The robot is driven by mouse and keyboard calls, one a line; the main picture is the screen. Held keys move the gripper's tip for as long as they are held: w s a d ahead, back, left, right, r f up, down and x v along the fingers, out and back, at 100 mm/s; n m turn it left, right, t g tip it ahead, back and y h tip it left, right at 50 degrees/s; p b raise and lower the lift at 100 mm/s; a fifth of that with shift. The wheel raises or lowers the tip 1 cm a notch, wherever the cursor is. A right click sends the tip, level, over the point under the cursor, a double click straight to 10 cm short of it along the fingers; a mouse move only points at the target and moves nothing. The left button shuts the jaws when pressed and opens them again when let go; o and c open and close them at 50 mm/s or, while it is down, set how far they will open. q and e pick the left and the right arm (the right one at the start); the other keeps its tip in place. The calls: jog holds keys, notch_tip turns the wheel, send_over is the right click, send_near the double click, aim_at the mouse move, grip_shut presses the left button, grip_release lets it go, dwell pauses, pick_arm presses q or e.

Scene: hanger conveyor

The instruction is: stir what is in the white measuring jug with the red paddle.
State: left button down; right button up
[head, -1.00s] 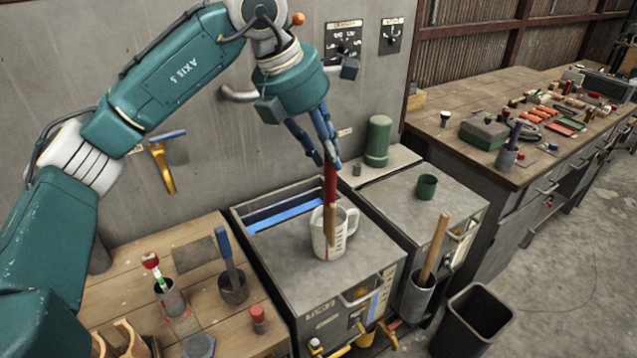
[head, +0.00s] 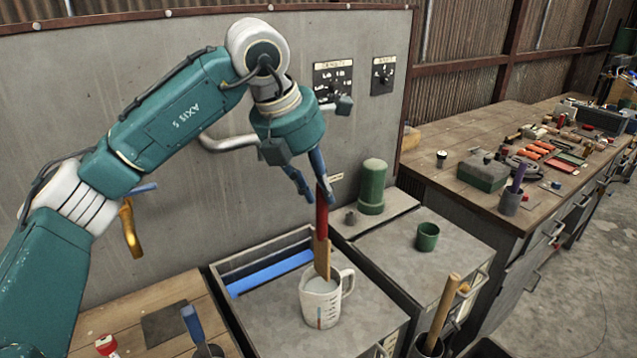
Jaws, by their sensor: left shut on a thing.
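The white measuring jug (head: 325,311) stands upright on the grey top of the middle unit, its handle to the right. Pale contents show inside its mouth. The red paddle (head: 321,222) is nearly upright, with a red upper part and a wooden lower part. Its lower end shows at the jug's mouth; I cannot tell whether it touches the contents. My left gripper (head: 316,192) is shut on the paddle's red top, above the jug. My right gripper is not in view.
A blue-lined open slot (head: 270,272) lies behind the jug. A green cup (head: 427,237) and green cylinder (head: 372,187) stand to the right. A wooden-handled tool (head: 440,310) sticks up at front right. A workbench (head: 462,189) with tools stands farther right.

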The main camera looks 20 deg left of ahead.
aim_at(317, 237)
pick_arm(q)
jog(key=f+b, duration=0.2)
jog(key=f, duration=0.1)
jog(key=shift+s+d, duration=0.1)
jog(key=shift+s, duration=0.1)
notch_tip(317, 237, down, 3)
jog(key=b, duration=0.2)
jog(key=shift+w+f+b, duration=0.1)
jog(key=shift+f+b, duration=0.05)
jog(key=shift+b, duration=0.15)
jog(key=shift+f+b, duration=0.35)
jog(key=shift+f, duration=0.05)
jog(key=shift+f+b, duration=2)
jog(key=shift+f, duration=0.6)
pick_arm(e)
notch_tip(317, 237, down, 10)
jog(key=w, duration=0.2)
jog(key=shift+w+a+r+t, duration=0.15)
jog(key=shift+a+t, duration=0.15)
